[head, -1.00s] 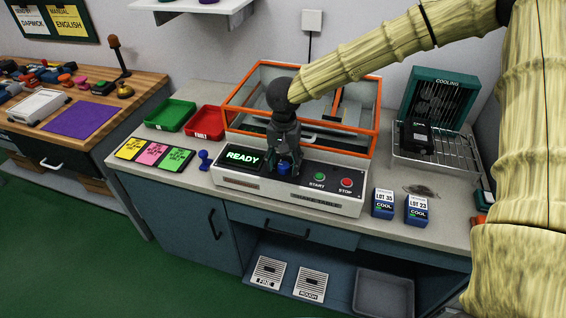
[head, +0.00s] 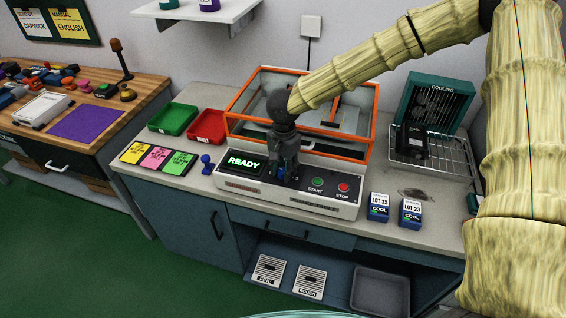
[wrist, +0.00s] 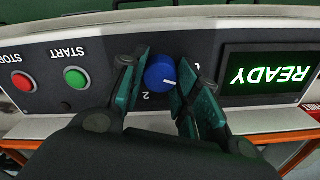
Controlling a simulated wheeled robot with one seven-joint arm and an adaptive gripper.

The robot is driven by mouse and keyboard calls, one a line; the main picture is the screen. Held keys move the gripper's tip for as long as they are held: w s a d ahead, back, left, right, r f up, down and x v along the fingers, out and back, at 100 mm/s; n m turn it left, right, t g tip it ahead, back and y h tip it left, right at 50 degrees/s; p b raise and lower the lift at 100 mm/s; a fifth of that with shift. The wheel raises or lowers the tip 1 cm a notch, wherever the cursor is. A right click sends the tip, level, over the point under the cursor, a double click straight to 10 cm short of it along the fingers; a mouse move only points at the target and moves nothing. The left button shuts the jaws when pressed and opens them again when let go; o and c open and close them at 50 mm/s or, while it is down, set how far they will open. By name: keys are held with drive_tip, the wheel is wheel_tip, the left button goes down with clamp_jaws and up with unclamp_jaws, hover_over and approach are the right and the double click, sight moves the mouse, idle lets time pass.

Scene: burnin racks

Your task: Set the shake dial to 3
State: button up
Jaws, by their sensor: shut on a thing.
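The blue shake dial (wrist: 160,74) sits on the dark front panel of the white machine (head: 338,206). In the wrist view, which is upside down, its white mark points right and slightly down. A numeral 2 shows at the dial's lower left and another partly hidden mark at its right; I cannot make out a 3. My gripper (wrist: 157,80) has its two teal-edged fingers closed around the dial, one on each side. In the head view my gripper (head: 282,176) comes down on the panel from above and hides most of the dial.
The screen (head: 244,162) reads READY beside the dial. The green START (head: 316,182) and red STOP (head: 343,187) buttons are on its other side. An orange-framed clear box (head: 302,110) rises behind. A blue knobbed piece (head: 207,163) and two LOT boxes (head: 378,207) flank the machine.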

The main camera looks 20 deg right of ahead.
sight(283, 170)
drive_tip(key=shift+m, duration=0.4)
drive_tip(key=o, duration=1.1)
drive_tip(key=shift+c, duration=0.2)
drive_tip(key=shift+r, duration=0.1)
drive_tip(key=shift+r, duration=3.95)
drive_tip(key=shift+w, duration=0.1)
